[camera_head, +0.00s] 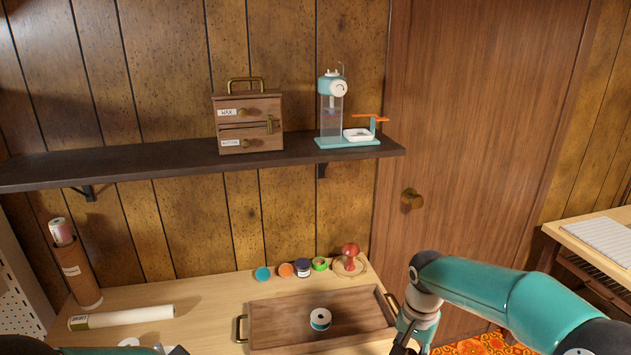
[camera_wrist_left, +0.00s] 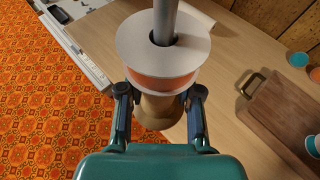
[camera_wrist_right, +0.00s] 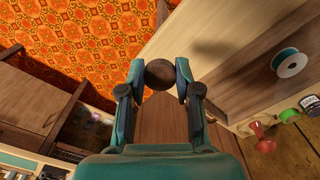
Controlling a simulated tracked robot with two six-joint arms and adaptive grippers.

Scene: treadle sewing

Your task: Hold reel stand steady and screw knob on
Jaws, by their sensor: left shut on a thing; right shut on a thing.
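The reel stand shows in the left wrist view as a grey rod (camera_wrist_left: 166,22) above a pale wooden lower part (camera_wrist_left: 158,112). A white reel with orange thread (camera_wrist_left: 162,62) sits around the rod. My left gripper (camera_wrist_left: 161,93) is shut on the wooden part, just below the reel. My right gripper (camera_wrist_right: 160,72) is shut on a dark brown round knob (camera_wrist_right: 160,75). It holds the knob near the tray's right end, apart from the stand. In the head view my right gripper (camera_head: 404,347) is at the bottom edge, and the stand is not clearly visible.
A wooden tray (camera_head: 270,307) with brass handles holds a white-and-teal reel (camera_head: 320,319). Behind it are several coloured spools (camera_head: 286,270) and a red mushroom-shaped object (camera_head: 350,255). A dark shelf (camera_head: 180,158) hangs above.

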